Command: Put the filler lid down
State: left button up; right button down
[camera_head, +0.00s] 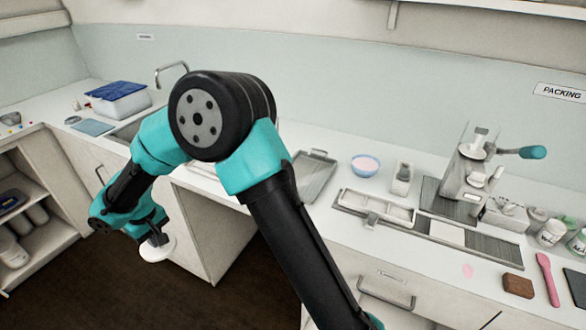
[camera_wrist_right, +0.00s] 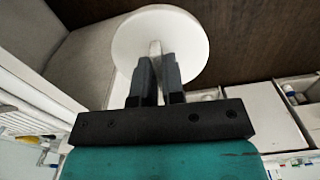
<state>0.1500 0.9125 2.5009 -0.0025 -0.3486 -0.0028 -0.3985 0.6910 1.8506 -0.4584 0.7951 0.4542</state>
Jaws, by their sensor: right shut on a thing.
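The filler lid (camera_head: 158,251) is a white round disc, held out over the dark floor in front of the counter on the left in the head view. My right gripper (camera_head: 155,236) is shut on it from above. In the right wrist view the lid (camera_wrist_right: 135,38) shows as a white disc with a small stem. The two dark fingers of my right gripper (camera_wrist_right: 157,62) close around that stem. A grey machine with a teal-handled lever (camera_head: 466,178) stands on the counter at the right. My left gripper is not in view.
A blue-lidded tub (camera_head: 122,104) stands near the sink at the left. A metal tray (camera_head: 316,178), a blue bowl (camera_head: 365,167) and a rack (camera_head: 378,206) are on the counter. A brown block (camera_head: 518,286) and a pink spatula (camera_head: 547,278) lie at the right. Open shelves are at lower left.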

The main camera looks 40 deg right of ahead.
dwell(0.3)
jog(key=w+d+r, duration=0.1)
jog(key=w+d, duration=0.1)
jog(key=d, duration=0.7)
jog(key=w+d+r, duration=0.1)
jog(key=w+d, duration=0.1)
jog(key=d, duration=0.7)
jog(key=w+d+r, duration=0.1)
jog(key=w+d, duration=0.1)
jog(key=d, duration=0.7)
jog(key=shift+w+d+r, duration=0.3)
jog(key=shift+w+r, duration=0.05)
jog(key=shift+w, duration=0.05)
jog(key=s+d+r, duration=0.1)
jog(key=s+d, duration=0.2)
jog(key=d, duration=0.7)
jog(key=s+d+r, duration=0.2)
jog(key=s+d, duration=0.1)
jog(key=d, duration=0.7)
jog(key=s+d+r, duration=0.2)
jog(key=s+d, duration=0.1)
jog(key=d, duration=0.7)
jog(key=shift+d+r+n, duration=0.2)
jog(key=shift+d+n, duration=0.2)
jog(key=shift+f, duration=0.1)
jog(key=shift+f, duration=2.4)
jog(key=shift+f, duration=0.1)
jog(key=shift+f, duration=2.4)
